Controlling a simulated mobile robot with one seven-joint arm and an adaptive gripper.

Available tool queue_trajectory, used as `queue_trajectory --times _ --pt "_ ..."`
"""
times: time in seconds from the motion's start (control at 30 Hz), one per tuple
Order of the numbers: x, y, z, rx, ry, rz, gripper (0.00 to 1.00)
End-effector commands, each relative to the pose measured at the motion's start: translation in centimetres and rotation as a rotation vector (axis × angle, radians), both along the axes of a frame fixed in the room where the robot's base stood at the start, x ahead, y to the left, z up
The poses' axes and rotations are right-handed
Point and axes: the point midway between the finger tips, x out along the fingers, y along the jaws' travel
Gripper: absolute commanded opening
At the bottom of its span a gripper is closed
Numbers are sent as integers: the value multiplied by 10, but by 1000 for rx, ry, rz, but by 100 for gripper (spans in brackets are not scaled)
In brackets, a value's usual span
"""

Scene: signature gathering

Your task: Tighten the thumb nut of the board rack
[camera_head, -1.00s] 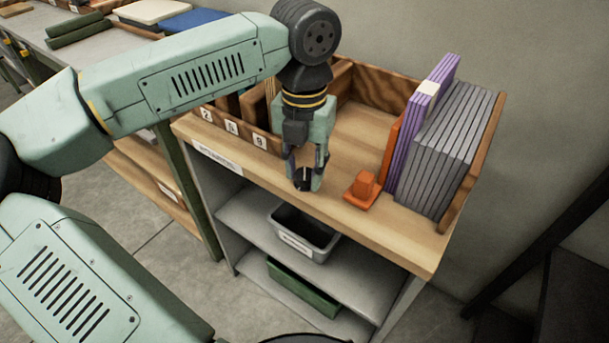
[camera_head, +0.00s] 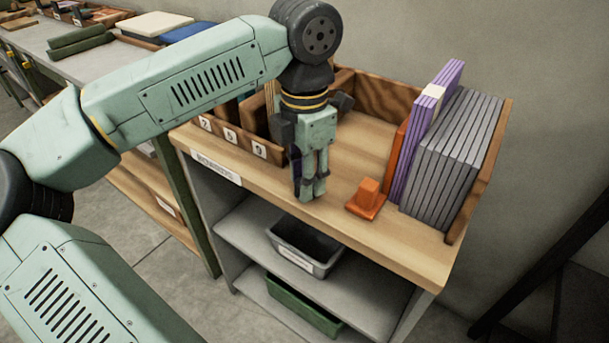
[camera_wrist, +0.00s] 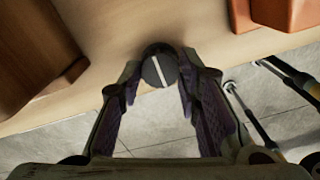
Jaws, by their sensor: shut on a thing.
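The thumb nut (camera_wrist: 160,66) is a round black knob with a white line across its face, seen in the wrist view near the front edge of the wooden top. My gripper (camera_wrist: 162,78) is shut on it, one finger at each side. In the head view my gripper (camera_head: 308,191) points down at the front edge of the top, and its fingers hide the nut. The board rack (camera_head: 478,185) stands at the right with several grey boards (camera_head: 450,150) and purple boards (camera_head: 428,125) upright in it.
An orange block (camera_head: 367,197) sits right of my gripper, close to the boards. A numbered wooden bin (camera_head: 240,143) stands left of my gripper. A grey tub (camera_head: 303,246) and a green tray (camera_head: 303,303) are on the shelves below. Bare wood lies behind the orange block.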

Motion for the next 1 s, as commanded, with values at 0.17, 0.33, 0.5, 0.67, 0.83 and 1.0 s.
queue_trajectory --times 0.17,0.33,0.5,0.67,0.83,1.0 --pt "0 0 0 -1 0 -12 3" --pt "0 0 0 -1 0 -12 3" --pt "0 0 0 -1 0 -11 34" --pt "0 0 0 0 0 -10 45" --pt "0 0 0 0 0 -10 51" --pt "0 0 0 0 0 -9 51"
